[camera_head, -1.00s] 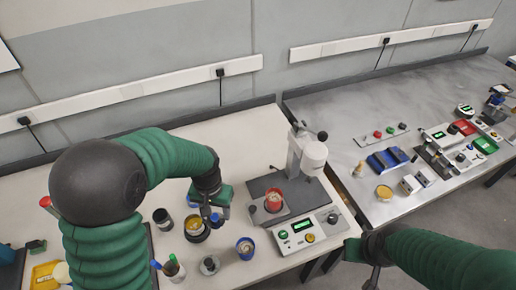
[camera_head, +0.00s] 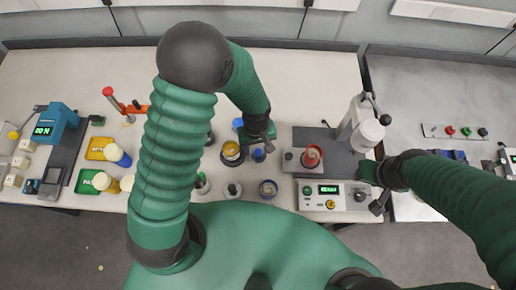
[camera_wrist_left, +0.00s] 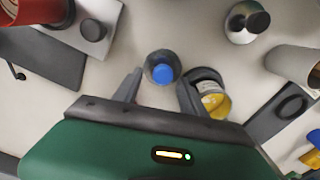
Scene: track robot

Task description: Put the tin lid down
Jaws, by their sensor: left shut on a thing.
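My left gripper (camera_head: 259,143) is over the light table, just right of an open tin with yellow inside (camera_head: 232,154). In the left wrist view the yellow tin (camera_wrist_left: 215,105) is close beside the right-hand finger. I cannot tell whether the lid touches the table. My right gripper (camera_head: 378,206) is beside the control box; its fingers are too small to read.
A little bare table lies between the lid and the press.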

